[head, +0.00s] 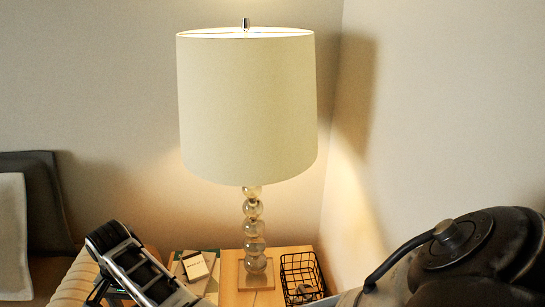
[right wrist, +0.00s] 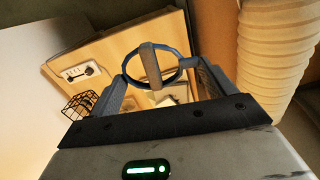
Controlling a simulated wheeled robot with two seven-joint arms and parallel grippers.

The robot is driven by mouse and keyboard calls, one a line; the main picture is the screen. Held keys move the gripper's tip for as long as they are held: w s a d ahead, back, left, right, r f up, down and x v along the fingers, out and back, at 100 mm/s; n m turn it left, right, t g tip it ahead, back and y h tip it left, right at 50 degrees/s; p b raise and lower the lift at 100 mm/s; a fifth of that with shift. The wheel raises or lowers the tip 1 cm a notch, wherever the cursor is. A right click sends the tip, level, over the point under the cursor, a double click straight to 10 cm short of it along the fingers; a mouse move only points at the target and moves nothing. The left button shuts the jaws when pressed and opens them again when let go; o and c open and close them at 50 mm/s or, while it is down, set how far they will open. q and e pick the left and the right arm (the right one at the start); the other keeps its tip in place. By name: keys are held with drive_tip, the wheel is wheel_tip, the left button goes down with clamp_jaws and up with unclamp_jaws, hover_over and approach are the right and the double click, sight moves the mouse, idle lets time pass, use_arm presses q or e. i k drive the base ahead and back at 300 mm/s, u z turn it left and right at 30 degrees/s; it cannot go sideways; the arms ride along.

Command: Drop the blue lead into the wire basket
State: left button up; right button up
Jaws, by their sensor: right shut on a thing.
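The blue lead (right wrist: 127,67) shows in the right wrist view as a blue loop with a grey-brown band across its middle. My right gripper (right wrist: 160,88) is shut on it, with a blue-grey finger on each side. The black wire basket (head: 302,279) stands on the table's right side, beside the lamp base in the head view; something small lies in it. The basket also shows in the right wrist view (right wrist: 82,105), left of my gripper and apart from the lead. The right gripper is hidden in the head view. My left gripper is not clearly in view.
A tall lamp (head: 247,105) with a cream shade and glass-ball stem stands on the wooden table (head: 235,294). A small pale block (head: 195,266) lies left of it. Walls close off the back and right. A ribbed cream thing (right wrist: 275,55) stands right of my right gripper.

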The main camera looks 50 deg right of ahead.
sight(291, 282)
drive_tip(key=z, duration=1.25)
drive_tip(key=i, duration=0.25)
drive_tip(key=u, duration=0.25)
